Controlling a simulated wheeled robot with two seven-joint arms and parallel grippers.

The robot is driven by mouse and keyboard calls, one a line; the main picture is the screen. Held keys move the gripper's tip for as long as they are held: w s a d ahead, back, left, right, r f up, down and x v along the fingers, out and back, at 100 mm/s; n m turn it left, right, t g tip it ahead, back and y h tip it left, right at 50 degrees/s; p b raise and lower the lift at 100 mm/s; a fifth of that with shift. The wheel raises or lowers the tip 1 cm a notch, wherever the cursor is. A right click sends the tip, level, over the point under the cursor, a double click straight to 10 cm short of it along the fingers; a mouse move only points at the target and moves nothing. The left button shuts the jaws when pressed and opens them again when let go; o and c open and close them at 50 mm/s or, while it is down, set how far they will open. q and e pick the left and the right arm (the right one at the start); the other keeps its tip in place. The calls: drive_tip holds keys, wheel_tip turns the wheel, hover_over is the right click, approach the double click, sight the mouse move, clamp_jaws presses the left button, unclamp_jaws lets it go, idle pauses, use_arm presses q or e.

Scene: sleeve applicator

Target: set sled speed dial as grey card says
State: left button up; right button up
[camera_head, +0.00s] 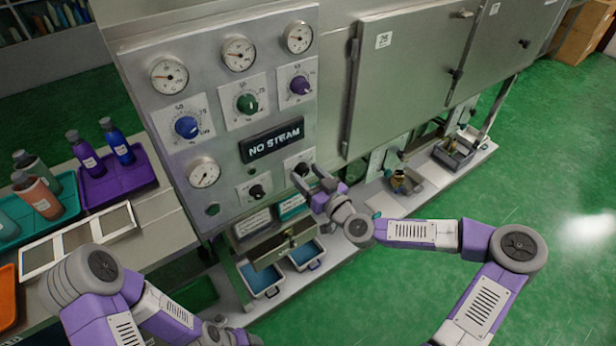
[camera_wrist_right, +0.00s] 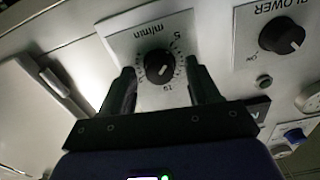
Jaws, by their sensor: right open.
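The sled speed dial is a black knob on a white plate marked m/min, low on the control panel in the head view (camera_head: 302,169). It shows close up in the right wrist view (camera_wrist_right: 160,66), where the plate appears upside down. My right gripper (camera_head: 312,180) is open, with its fingertips (camera_wrist_right: 158,72) on either side of the knob; I cannot tell whether they touch it. The knob's exact setting is too small to read. A pale greyish card (camera_head: 252,222) hangs below the panel, its text unreadable. My left arm enters at lower left; its gripper is out of frame.
A BLOWER knob (camera_wrist_right: 282,35) sits beside the dial and also shows in the head view (camera_head: 257,192). A dark NO STEAM sign (camera_head: 272,141) is above. A teal card (camera_head: 292,206) and blue bins (camera_head: 262,279) are below. Green floor at right is clear.

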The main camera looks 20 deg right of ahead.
drive_tip(key=shift+w, duration=0.1)
drive_tip(key=c, duration=1)
drive_tip(key=shift+c, duration=0.2)
drive_tip(key=shift+m, duration=0.4)
drive_tip(key=m+p, duration=0.1)
drive_tip(key=m, duration=0.5)
drive_tip(key=m+p, duration=0.1)
drive_tip(key=m, duration=0.5)
drive_tip(key=shift+p, duration=0.4)
drive_tip(key=shift+m, duration=0.4)
drive_tip(key=o, duration=1)
